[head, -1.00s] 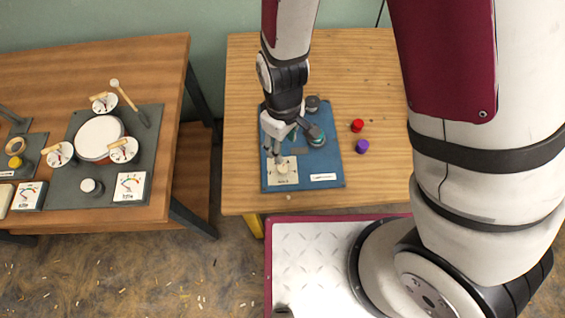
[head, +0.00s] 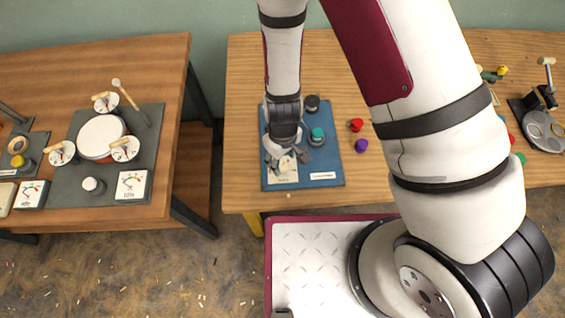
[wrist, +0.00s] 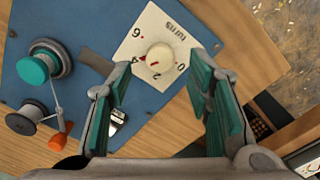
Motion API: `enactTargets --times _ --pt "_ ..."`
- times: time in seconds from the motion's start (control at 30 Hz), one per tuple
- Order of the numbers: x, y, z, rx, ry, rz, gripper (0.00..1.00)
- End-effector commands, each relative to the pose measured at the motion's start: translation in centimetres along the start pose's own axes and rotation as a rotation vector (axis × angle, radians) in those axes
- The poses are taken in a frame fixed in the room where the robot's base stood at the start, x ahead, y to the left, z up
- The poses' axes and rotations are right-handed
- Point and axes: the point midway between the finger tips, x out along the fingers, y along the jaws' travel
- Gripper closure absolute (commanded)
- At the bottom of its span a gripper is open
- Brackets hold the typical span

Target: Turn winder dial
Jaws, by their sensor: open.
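The winder is a blue board (head: 327,162) on the middle table. Its dial is a cream knob (wrist: 159,57) with a small red mark, on a cream plate (wrist: 140,30) numbered around the knob. In the head view my gripper (head: 279,160) is over the dial plate (head: 283,180) and partly hides the knob. In the wrist view my open gripper (wrist: 163,68) has its teal-padded fingers to either side of the knob, with nothing held; contact cannot be told. The board also carries a teal spool (wrist: 38,68), a dark spool (wrist: 22,121) and an orange handle (wrist: 58,139).
A red piece (head: 356,125) and a purple piece (head: 361,146) lie right of the board. A device with a silver disc (head: 541,130) stands at the far right. A drum board (head: 65,193) is on the left table (head: 150,80), across a gap.

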Motion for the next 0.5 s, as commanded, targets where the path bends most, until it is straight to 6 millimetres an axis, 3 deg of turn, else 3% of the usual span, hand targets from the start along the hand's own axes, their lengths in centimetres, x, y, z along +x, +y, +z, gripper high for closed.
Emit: enactTargets --times 0.2,0.5 --pt "2.5 0.0 0.1 0.000 -0.001 -0.001 0.54" --pt "3.5 0.0 0.0 -0.001 0.001 0.000 0.54"
